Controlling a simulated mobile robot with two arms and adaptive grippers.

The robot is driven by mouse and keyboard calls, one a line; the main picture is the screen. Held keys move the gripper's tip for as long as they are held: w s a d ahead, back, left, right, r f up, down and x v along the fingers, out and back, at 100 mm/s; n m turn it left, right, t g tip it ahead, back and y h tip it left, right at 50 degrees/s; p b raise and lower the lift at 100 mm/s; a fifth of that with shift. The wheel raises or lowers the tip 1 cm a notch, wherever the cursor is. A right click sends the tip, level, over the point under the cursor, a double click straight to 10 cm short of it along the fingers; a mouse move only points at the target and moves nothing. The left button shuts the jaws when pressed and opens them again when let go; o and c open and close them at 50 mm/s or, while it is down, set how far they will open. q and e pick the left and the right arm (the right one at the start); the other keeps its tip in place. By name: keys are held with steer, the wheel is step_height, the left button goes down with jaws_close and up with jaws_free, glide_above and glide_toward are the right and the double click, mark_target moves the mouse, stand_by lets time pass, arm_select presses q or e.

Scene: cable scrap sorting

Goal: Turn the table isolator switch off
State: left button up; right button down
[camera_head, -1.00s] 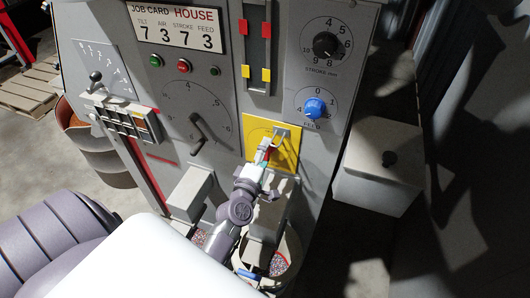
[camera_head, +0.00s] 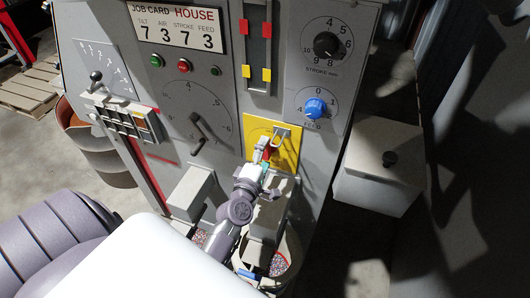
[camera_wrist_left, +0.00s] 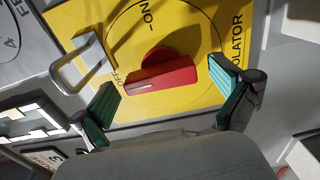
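The table isolator is a yellow plate (camera_head: 288,150) on the grey machine front, marked ON and OFF in the left wrist view. Its red handle (camera_wrist_left: 165,76) lies nearly crosswise there, and the white line on its left end points toward the OFF marking. My left gripper (camera_head: 265,163) is in front of the plate. In the left wrist view its two green-padded fingers are spread, one on each side of the handle, with visible gaps, so it holds nothing. In the head view the gripper partly hides the handle. My right gripper is not in view.
A metal loop (camera_wrist_left: 84,60) sticks out of the plate beside the handle. The blue feed knob (camera_head: 314,108) and black stroke knob (camera_head: 326,45) are above right. A grey box (camera_head: 375,185) stands at right.

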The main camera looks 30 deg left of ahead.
arm_select(q)
steer(key=v, duration=1.2)
steer(key=shift+s+f, duration=0.1)
stand_by(0.4)
